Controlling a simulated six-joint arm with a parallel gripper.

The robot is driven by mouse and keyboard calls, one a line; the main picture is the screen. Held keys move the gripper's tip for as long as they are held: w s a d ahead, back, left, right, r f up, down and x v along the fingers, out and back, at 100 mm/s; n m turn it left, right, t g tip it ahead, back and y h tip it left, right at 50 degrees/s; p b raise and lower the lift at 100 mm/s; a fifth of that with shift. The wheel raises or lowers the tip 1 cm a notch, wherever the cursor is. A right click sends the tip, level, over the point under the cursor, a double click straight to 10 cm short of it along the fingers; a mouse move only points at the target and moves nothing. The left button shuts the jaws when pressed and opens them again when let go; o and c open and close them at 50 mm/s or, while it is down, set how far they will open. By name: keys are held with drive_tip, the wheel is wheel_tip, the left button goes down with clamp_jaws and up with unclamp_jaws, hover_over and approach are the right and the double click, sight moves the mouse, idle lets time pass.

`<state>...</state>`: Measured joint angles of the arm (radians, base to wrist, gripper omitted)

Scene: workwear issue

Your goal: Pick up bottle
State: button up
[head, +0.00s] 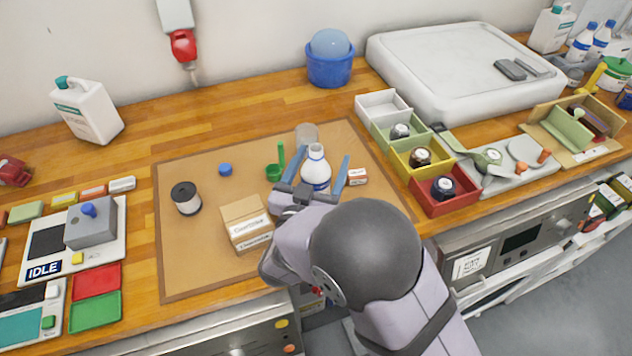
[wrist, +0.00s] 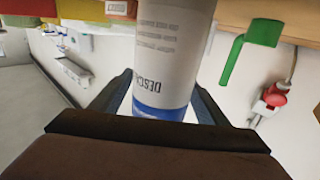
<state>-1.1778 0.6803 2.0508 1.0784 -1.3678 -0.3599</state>
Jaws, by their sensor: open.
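The bottle (head: 316,172) is white with a blue band and stands upright on the brown mat (head: 195,245). In the wrist view the bottle (wrist: 168,55) is large, with grey print reading "DESCA…" and a blue part, and its end is cut off by the frame. My gripper (head: 324,162) is open, with one blue finger on each side of the bottle. The wrist view also shows my gripper (wrist: 163,100) with the bottle between its spread fingers. My wrist hides the bottle's lower part in the head view.
A green scoop (head: 275,172) and a clear cup (head: 306,134) stand close to the bottle. A small orange-and-white box (head: 357,177) lies just right of the right finger. A cardboard box (head: 246,222) is at front left, and coloured bins (head: 446,203) stand at right.

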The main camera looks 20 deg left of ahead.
drive_tip(key=c, duration=1.4)
drive_tip(key=shift+o, duration=0.2)
drive_tip(key=shift+r, duration=0.35)
wheel_tip(320, 180, up, 9)
drive_tip(key=b, duration=0.1)
drive_tip(key=shift+r, duration=0.15)
